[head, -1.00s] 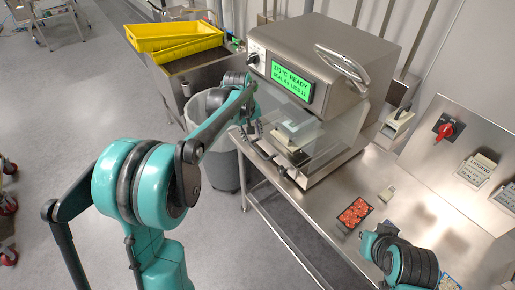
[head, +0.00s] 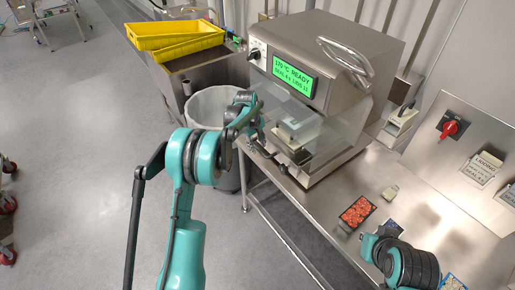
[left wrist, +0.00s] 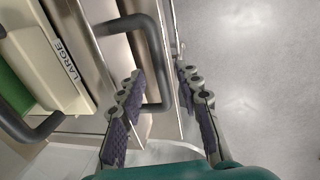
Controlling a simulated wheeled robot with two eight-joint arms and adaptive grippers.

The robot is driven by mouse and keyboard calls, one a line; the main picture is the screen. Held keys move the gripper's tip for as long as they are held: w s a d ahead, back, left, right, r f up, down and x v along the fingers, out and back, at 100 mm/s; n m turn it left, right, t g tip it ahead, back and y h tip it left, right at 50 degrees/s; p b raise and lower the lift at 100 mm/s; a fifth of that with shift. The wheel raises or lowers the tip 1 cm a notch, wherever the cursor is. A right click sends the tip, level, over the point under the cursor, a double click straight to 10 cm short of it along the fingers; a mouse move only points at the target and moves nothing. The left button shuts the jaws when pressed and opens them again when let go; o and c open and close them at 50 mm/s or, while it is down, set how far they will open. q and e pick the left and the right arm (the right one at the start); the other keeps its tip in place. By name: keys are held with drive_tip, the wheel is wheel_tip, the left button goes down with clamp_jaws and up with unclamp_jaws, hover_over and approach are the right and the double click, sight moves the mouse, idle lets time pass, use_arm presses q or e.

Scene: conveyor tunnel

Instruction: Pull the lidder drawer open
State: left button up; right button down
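The lidder is a steel machine (head: 330,75) with a green display. Its drawer front shows low down, with a dark handle (head: 265,152) at the front edge. In the left wrist view the dark looped handle (left wrist: 158,60) reaches between the fingers of my left gripper (left wrist: 163,100). The fingers are apart, and contact with the handle is not clear. In the head view my left gripper (head: 256,138) is at the drawer's left front, partly hidden by its own wrist. My right gripper (head: 368,243) is low at the right; its fingers are too small to judge.
A cream block labelled LARGE (left wrist: 65,60) lies beside the handle. A grey bin (head: 217,105) stands left of the lidder, with yellow crates (head: 172,37) behind.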

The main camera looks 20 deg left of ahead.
use_arm(q)
drive_tip(key=shift+f, duration=0.3)
clamp_jaws()
drive_tip(key=s+a, duration=1.4)
drive_tip(key=s, duration=0.4)
unclamp_jaws()
drive_tip(key=shift+r, duration=0.1)
